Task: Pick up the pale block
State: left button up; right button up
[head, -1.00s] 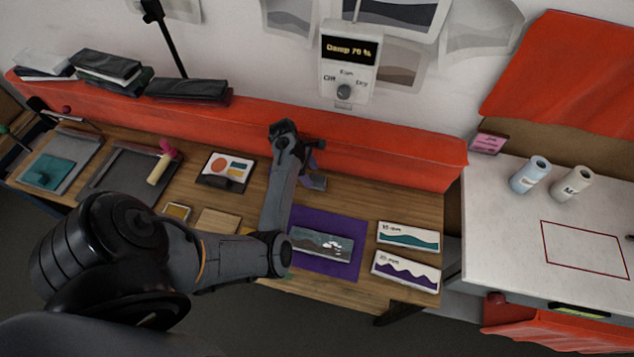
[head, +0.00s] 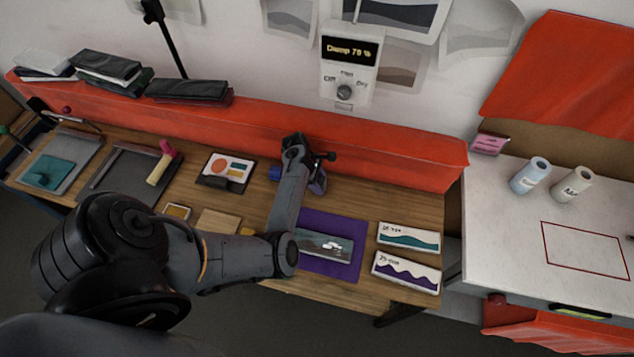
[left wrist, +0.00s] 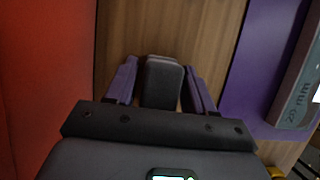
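My left gripper (head: 318,182) reaches down at the back of the wooden table, left of and behind the purple mat. In the left wrist view its two purple fingers (left wrist: 162,88) are apart. A grey block-like piece with a lighter grey end (left wrist: 164,68) shows between them; I cannot tell whether it is the pale block or part of my gripper. A pale square wooden piece (head: 218,221) lies on the table left of my left forearm. My right gripper is not in view.
A red ledge (head: 390,150) runs close behind my left gripper. The purple mat (head: 318,268) bears a grey picture panel (head: 325,246). Two white wave cards (head: 408,238) lie to its right. A dark tray (head: 115,180) is at the left.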

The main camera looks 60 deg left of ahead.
aim_at(324, 181)
pick_arm(q)
jog(key=c, duration=0.8)
jog(key=shift+o, duration=0.2)
jog(key=shift+r, duration=0.15)
jog(key=shift+r, duration=0.5)
jog(key=r, duration=0.1)
jog(key=d+r, duration=0.1)
jog(key=r, duration=0.1)
jog(key=shift+w+r+p, duration=0.1)
jog(key=shift+r+p, duration=0.15)
jog(key=shift+p, duration=0.05)
jog(key=w+d+r, duration=0.3)
jog(key=d+r, duration=0.3)
jog(key=d, duration=0.4)
jog(key=shift+r+p, duration=0.15)
jog(key=shift+p, duration=0.25)
jog(key=shift+d, duration=0.1)
jog(key=o, duration=0.6)
jog(key=shift+c, duration=0.2)
jog(key=c, duration=0.4)
jog(key=shift+w, duration=0.1)
jog(key=shift+c, duration=0.2)
